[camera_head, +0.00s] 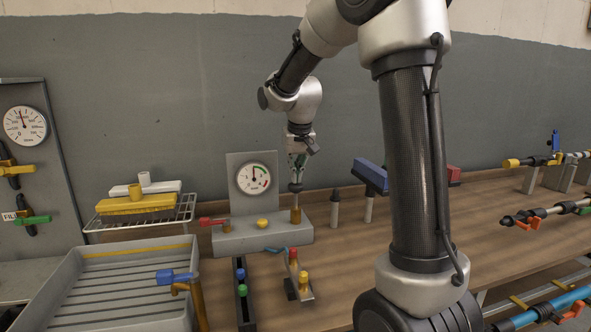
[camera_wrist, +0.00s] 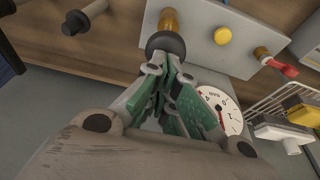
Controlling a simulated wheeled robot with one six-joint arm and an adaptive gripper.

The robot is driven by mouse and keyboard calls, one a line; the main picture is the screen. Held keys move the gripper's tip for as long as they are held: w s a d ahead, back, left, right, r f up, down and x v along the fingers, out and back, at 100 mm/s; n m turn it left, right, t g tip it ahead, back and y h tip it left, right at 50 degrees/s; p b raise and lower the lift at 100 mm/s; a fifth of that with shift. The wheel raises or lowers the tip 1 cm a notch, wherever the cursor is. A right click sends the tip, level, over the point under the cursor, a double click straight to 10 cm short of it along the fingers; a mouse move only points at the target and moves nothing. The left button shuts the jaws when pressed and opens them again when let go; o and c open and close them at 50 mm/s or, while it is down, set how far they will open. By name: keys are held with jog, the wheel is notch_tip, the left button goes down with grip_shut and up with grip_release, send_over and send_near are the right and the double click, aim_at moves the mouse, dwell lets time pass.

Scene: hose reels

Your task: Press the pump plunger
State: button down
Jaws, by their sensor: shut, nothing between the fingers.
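The pump unit (camera_head: 245,238) is a grey box on the wooden bench, with a gauge plate at its back. Its plunger (camera_head: 296,214) stands upright at the right end, a brass cylinder with a dark knob on top. My gripper (camera_head: 297,178) points down right above the knob. In the wrist view the shut, empty green-padded fingers (camera_wrist: 167,68) lie against or just over the dark plunger knob (camera_wrist: 166,43); I cannot tell if they touch. The gauge (camera_head: 254,178) shows its needle near the top; it also shows in the wrist view (camera_wrist: 222,110).
A red-handled valve (camera_head: 212,221) and a yellow button (camera_head: 262,223) are on the unit. Dark-topped posts (camera_head: 335,207) stand close on the right. A grey tray (camera_head: 110,295) and a wire rack (camera_head: 187,212) with brushes lie left. Small coloured valves (camera_head: 303,282) sit in front.

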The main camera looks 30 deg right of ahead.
aim_at(296, 187)
jog(key=shift+f, duration=2.35)
jog(key=shift+s, duration=0.1)
notch_tip(296, 187, up, 5)
jog(key=shift+f, duration=0.1)
jog(key=v, duration=0.9)
jog(key=shift+r, duration=0.25)
